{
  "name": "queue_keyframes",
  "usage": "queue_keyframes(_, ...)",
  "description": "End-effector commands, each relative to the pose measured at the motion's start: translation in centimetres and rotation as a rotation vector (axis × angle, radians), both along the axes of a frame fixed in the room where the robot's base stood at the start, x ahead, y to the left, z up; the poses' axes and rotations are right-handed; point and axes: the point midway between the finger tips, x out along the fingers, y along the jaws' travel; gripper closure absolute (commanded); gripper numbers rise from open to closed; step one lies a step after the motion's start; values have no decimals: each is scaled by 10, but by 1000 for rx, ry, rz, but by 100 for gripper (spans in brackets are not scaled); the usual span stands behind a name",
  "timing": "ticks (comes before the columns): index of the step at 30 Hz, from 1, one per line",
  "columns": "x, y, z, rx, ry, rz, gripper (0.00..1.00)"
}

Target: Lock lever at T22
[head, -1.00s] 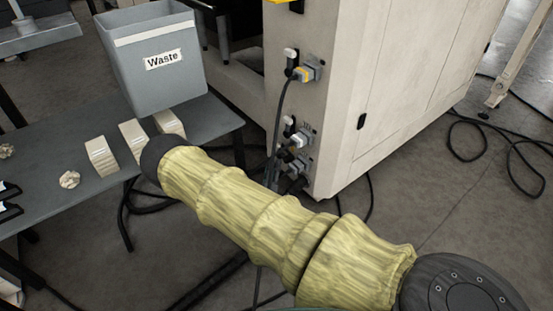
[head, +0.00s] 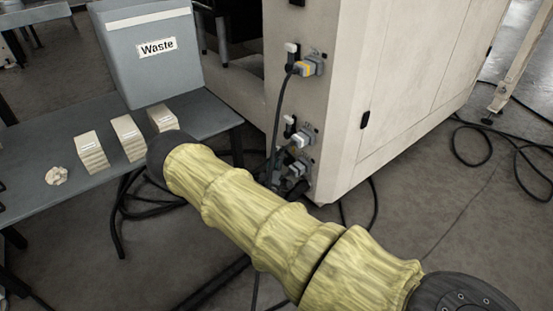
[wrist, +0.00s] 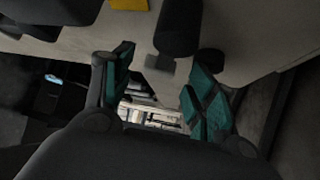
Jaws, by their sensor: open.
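Several plug connectors with levers sit on the end face of the beige machine in the head view. The upper connector (head: 311,65) is grey with a yellow band, and a white-tipped lever stands at its left. Below it are a middle connector (head: 303,137) and a lower connector (head: 294,171), close together. No T22 marking is readable, so I cannot tell which one it is. My gripper (wrist: 160,92) shows in the wrist view with its teal-padded fingers apart and nothing between them. A dark rounded part (wrist: 178,28) is beyond the fingertips.
The beige machine cabinet (head: 420,90) fills the centre right. A grey Waste bin (head: 155,75) and several pale blocks stand on a grey table (head: 35,130) at left. Black cables (head: 150,200) lie around the machine.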

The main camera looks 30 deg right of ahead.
Motion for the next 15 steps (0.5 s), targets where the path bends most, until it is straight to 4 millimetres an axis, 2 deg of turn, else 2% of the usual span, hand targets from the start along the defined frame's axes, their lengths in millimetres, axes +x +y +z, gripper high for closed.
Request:
queue_keyframes(6, 13, -12, 4, -1, -1, 0, 43)
queue_keyframes(15, 15, -13, 5, -1, -1, 0, 43)
